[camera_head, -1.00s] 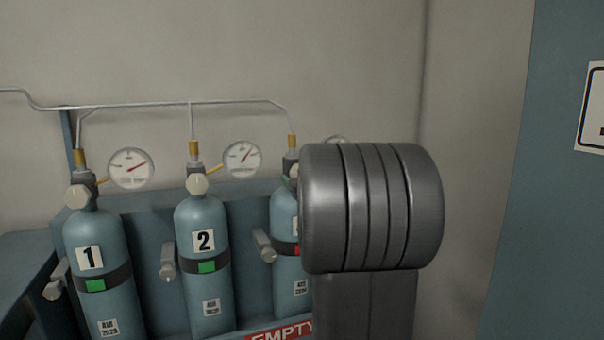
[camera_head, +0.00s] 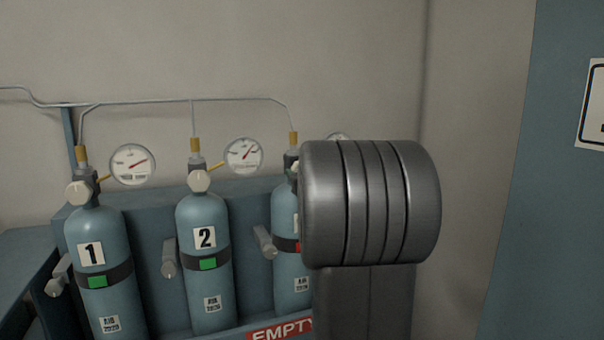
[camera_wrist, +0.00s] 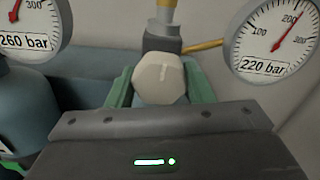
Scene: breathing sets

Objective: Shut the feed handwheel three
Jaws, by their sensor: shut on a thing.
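The third feed handwheel, a pale faceted knob (camera_wrist: 160,78), is in the middle of the wrist view, below a dark valve body with a brass fitting. My gripper (camera_wrist: 160,88) has a green finger on each side of the knob and is shut on it. In the head view cylinder three (camera_head: 287,208) is partly hidden by my grey arm. Its handwheel and my fingers are almost wholly covered there. A light line marks the knob's face; how far it is turned I cannot tell.
Cylinders one (camera_head: 97,230) and two (camera_head: 204,225) stand to the left with green tags and pale handwheels. A gauge (camera_wrist: 272,40) marked 220 bar is right of the knob; another (camera_wrist: 30,25) marked 260 bar is left. A thin pipe runs above the cylinders. An EMPTY sign (camera_head: 280,331) is below.

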